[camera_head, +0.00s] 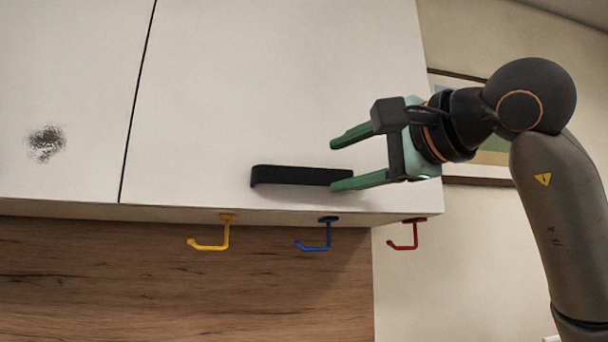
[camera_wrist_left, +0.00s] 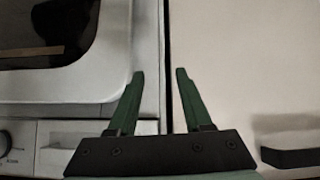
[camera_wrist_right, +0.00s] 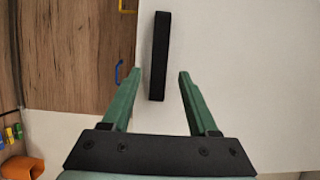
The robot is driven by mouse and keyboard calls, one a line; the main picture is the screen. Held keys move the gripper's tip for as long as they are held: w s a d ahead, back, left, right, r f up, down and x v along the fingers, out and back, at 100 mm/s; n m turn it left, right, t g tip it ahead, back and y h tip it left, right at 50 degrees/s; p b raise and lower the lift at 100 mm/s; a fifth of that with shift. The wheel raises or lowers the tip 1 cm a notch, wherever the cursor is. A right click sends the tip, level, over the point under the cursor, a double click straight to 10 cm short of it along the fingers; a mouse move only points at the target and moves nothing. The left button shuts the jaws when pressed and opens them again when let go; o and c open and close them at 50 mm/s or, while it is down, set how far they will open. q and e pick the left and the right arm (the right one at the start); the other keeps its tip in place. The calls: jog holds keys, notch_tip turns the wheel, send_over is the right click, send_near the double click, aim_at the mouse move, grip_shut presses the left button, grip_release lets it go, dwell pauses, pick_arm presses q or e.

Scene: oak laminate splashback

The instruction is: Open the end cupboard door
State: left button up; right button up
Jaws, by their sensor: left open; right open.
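The end cupboard door (camera_head: 270,90) is a white panel, shut, at the right end of the wall cupboards in the head view. Its black bar handle (camera_head: 300,176) lies level near the lower edge. My right gripper (camera_head: 332,165) is open, with green fingers, at the right end of the handle; the lower fingertip overlaps that end in the picture. In the right wrist view the handle (camera_wrist_right: 160,56) stands ahead of and between the open fingers (camera_wrist_right: 156,85), and nothing is held. My left gripper (camera_wrist_left: 160,75) is open and empty, seen only in its wrist view.
Yellow (camera_head: 226,233), blue (camera_head: 328,234) and red (camera_head: 404,234) hooks hang under the cupboard. A neighbouring white door (camera_head: 70,90) with a dark speckled patch is at left. A framed picture (camera_head: 480,183) hangs behind my right arm. The left wrist faces an appliance (camera_wrist_left: 100,98) and white front (camera_wrist_left: 240,70).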

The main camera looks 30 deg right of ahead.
aim_at(307, 176)
jog(key=w, duration=0.3)
jog(key=w+a+p, duration=0.1)
jog(key=w, duration=0.5)
jog(key=shift+w+a+p, duration=0.2)
jog(key=shift+p, duration=0.15)
jog(key=shift+c, duration=0.2)
grip_shut()
dwell(0.6)
